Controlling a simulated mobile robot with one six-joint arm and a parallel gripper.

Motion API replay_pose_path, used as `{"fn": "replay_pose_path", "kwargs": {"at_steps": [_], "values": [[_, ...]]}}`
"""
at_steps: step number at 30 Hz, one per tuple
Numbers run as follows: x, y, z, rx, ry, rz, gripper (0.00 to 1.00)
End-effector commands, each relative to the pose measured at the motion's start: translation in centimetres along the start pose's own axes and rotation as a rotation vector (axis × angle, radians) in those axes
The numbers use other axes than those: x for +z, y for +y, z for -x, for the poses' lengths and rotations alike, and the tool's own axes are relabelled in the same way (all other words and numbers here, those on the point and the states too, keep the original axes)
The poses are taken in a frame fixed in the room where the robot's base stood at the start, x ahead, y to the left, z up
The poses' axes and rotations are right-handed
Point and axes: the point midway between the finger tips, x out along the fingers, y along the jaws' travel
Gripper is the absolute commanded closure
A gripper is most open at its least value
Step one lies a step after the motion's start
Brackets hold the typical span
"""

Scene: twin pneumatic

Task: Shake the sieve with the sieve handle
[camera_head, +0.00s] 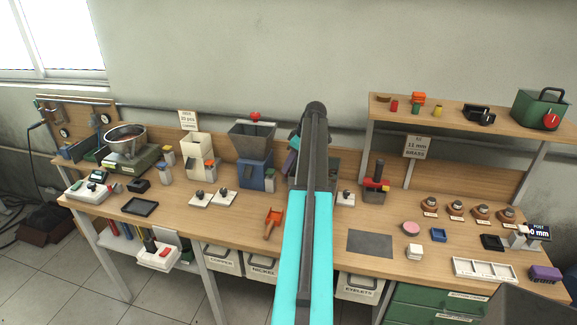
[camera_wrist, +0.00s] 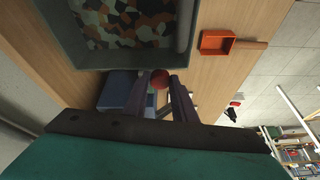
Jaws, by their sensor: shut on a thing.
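The sieve shows in the wrist view as a grey-rimmed tray (camera_wrist: 188,40) holding mixed green, orange and dark pieces. In the head view it appears to be the grey unit (camera_head: 327,160) mostly hidden behind my arm. A red ball knob (camera_wrist: 160,79), apparently the sieve handle, sits beside the tray rim. My gripper (camera_wrist: 162,82) has its two dark fingers on either side of this knob and is shut on it. In the head view my gripper (camera_head: 291,158) is largely covered by my arm.
A grey hopper on a blue base (camera_head: 252,145) stands just left of my gripper. An orange scoop (camera_head: 272,220) lies in front; it also shows in the wrist view (camera_wrist: 218,42). A red-topped block (camera_head: 375,185) stands right of the sieve. A dark mat (camera_head: 369,243) lies flat nearby.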

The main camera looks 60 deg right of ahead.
Motion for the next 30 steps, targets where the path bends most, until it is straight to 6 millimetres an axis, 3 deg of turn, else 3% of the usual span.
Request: {"fn": "replay_pose_path", "kwargs": {"at_steps": [13,27,28,30], "values": [[0.8,-4.4,0.0,-0.001,0.002,-0.002,1.0],[0.8,-5.0,0.1,-0.002,0.001,-0.001,1.0],[0.8,-5.0,0.1,-0.002,0.001,-0.001,0.71],[0.8,-5.0,0.1,-0.002,0.001,-0.001,0.59]]}}
